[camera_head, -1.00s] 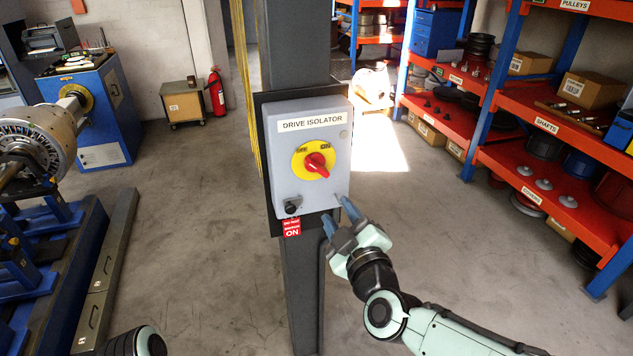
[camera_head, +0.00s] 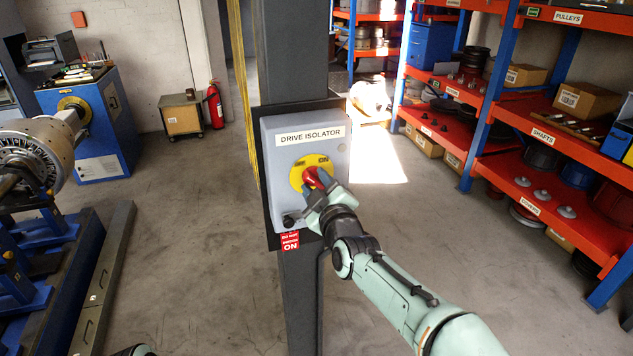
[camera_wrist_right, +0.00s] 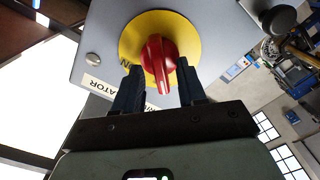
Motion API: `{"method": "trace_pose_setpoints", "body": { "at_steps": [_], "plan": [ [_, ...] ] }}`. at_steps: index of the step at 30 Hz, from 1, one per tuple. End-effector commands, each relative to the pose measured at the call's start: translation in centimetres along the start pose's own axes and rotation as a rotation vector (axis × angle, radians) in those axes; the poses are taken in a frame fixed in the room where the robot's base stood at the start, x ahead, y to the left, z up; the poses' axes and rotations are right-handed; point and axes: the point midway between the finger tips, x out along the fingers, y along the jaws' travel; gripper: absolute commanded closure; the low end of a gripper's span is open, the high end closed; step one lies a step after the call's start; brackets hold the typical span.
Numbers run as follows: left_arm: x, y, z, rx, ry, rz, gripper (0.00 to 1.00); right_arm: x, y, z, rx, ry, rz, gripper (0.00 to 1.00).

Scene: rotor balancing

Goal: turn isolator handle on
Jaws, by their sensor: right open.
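The drive isolator (camera_head: 283,150) is a grey box on a dark post, with a yellow disc (camera_head: 296,177) and a red handle (camera_head: 312,177). In the right wrist view the red handle (camera_wrist_right: 158,62) stands out from the yellow disc (camera_wrist_right: 130,42). My right gripper (camera_head: 316,192) is at the front of the box and hides part of the disc. Its two dark fingers (camera_wrist_right: 160,82) are open, one on each side of the handle's near end, with gaps visible. My left gripper does not show.
Orange shelving (camera_head: 520,115) stands at the right. A blue machine with a rotor (camera_head: 45,150) stands at the left. The floor around the post is clear.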

Motion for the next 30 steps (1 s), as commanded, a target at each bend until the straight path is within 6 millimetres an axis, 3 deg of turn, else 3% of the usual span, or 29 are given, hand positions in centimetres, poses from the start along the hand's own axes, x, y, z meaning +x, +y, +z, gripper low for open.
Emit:
{"method": "trace_pose_setpoints", "body": {
  "at_steps": [10, 11, 14, 15, 30],
  "plan": [
    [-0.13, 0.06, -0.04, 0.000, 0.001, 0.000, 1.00, 0.51, -0.09, 0.08, 0.000, -0.001, -0.001, 0.60],
    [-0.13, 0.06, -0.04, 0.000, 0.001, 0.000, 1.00, 0.51, -0.09, 0.08, 0.000, -0.001, -0.001, 0.63],
    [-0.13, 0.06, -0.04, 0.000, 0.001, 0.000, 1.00, 0.50, -0.09, 0.07, 0.000, 0.000, -0.001, 0.95],
    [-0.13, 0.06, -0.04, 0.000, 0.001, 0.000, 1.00, 0.50, -0.10, 0.07, 0.000, 0.000, -0.001, 1.00],
    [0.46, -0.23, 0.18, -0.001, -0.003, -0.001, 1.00, 0.47, -0.13, 0.16, 0.097, -0.001, -0.001, 1.00]
  ]
}}
